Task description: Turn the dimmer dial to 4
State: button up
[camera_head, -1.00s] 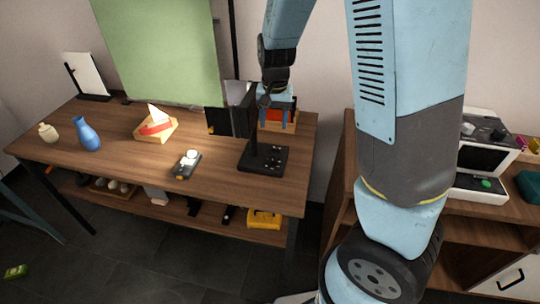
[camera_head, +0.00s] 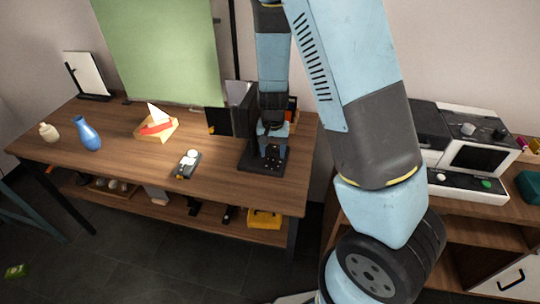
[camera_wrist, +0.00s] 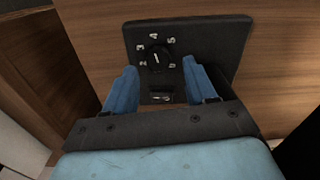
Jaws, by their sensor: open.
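The dimmer dial (camera_wrist: 158,58) is a round black knob on a black plate (camera_wrist: 220,35) in the wrist view. White figures stand around the knob, with what looks like 4 above it. A short pale mark shows on the knob, but I cannot tell exactly which figure it points to. My gripper (camera_wrist: 159,67) is open, its blue fingers on the left and right of the knob. I cannot tell whether they touch it. In the head view my gripper (camera_head: 271,132) points down over the black base (camera_head: 252,163) on the table, hiding much of it.
A dark upright panel (camera_head: 218,121) stands close behind the base. A small switch-like device (camera_head: 186,165), a toy boat (camera_head: 156,126) and a blue vase (camera_head: 87,134) stand to the left on the wooden table (camera_head: 115,165). A white machine (camera_head: 480,155) is on the right.

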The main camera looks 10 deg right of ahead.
jog(key=shift+f, duration=1.1)
grip_shut()
